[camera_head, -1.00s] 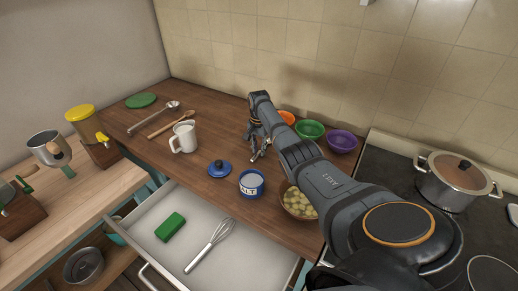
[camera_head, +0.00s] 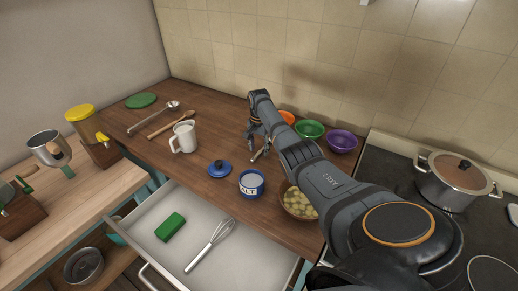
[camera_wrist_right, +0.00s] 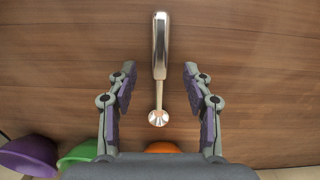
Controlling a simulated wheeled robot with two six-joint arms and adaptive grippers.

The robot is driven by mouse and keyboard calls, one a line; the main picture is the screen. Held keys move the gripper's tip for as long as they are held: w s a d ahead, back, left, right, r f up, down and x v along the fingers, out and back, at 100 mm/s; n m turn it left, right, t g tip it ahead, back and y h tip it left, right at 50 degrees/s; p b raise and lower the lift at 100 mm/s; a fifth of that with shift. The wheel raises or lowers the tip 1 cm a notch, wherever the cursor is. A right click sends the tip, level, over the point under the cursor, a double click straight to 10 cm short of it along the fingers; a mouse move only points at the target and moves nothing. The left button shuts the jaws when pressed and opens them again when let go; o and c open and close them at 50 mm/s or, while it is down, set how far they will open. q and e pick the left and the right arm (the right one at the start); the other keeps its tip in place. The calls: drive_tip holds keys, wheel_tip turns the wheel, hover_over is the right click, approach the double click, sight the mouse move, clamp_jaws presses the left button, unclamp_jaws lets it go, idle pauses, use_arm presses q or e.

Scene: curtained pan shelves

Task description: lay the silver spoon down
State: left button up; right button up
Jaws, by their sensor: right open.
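The silver spoon (camera_wrist_right: 160,62) lies on the brown wooden counter (camera_wrist_right: 245,60) in the right wrist view, its broad handle end at the top and its small round end towards my gripper. My right gripper (camera_wrist_right: 158,72) is open, with one finger on each side of the spoon and clear gaps to both. In the head view the right gripper (camera_head: 259,143) is low over the counter, and only a small light part of the spoon (camera_head: 260,155) shows beside its fingers. My left gripper is not in view.
Orange, green (camera_head: 310,129) and purple (camera_head: 342,140) bowls stand near the wall. A bowl of potatoes (camera_head: 300,204), a salt pot (camera_head: 251,184), a blue lid (camera_head: 221,168) and a white mug (camera_head: 184,137) stand around. An open drawer (camera_head: 170,263) is in front.

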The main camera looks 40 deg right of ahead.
wheel_tip(320, 180, up, 12)
drive_tip(key=shift+f, duration=0.2)
idle(0.8)
